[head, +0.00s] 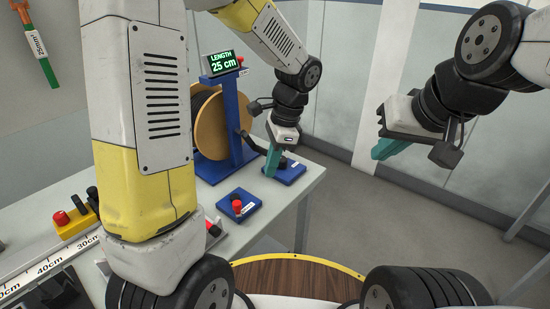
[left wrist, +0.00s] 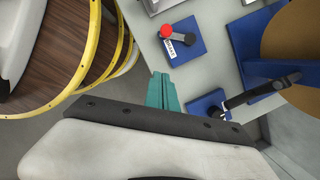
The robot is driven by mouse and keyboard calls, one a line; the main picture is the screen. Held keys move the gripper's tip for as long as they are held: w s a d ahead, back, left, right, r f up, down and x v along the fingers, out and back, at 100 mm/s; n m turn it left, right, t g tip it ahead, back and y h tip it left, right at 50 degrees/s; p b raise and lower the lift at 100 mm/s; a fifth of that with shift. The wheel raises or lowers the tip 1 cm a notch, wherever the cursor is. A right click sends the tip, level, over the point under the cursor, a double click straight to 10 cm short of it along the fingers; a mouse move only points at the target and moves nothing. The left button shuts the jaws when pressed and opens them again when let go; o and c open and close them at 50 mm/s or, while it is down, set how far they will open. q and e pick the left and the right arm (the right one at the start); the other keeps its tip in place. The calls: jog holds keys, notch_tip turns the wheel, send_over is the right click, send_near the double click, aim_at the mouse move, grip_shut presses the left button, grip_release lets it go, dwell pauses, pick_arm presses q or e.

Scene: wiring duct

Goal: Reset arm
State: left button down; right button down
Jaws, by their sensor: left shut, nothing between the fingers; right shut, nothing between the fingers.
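My left gripper (head: 272,162) has teal fingers that are shut and empty. In the head view it points down over the right end of the workbench, in front of a small blue block (head: 290,172). Its fingers also show in the left wrist view (left wrist: 163,92), near the bench edge. My right gripper (head: 388,149) is shut and empty, held in the air right of the bench, over the floor. No object is in either gripper.
The grey bench (head: 228,262) carries a spool (head: 208,122) on a blue stand, a length display (head: 222,63) reading 25 cm, a blue base with a red knob (head: 238,205), and a ruler (head: 42,266). Open floor lies to the right. A round wooden top (head: 290,278) is in front.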

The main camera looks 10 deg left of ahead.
pick_arm(q)
jog(key=s+a+r+n+t+h, duration=0.2)
jog(key=s+a+r+n+t, duration=0.1)
jog(key=s+r+n, duration=0.2)
jog(key=s+a+r+n+t+h, duration=0.2)
jog(key=s+a+r+n+t, duration=0.1)
jog(key=s+r+n, duration=0.3)
jog(key=shift+s+a+r+n+t+h, duration=0.3)
jog(key=shift+a+r+n+t+h, duration=0.15)
jog(key=shift+r+n, duration=1.05)
jog(key=shift+d+r, duration=0.1)
jog(key=shift+r, duration=0.05)
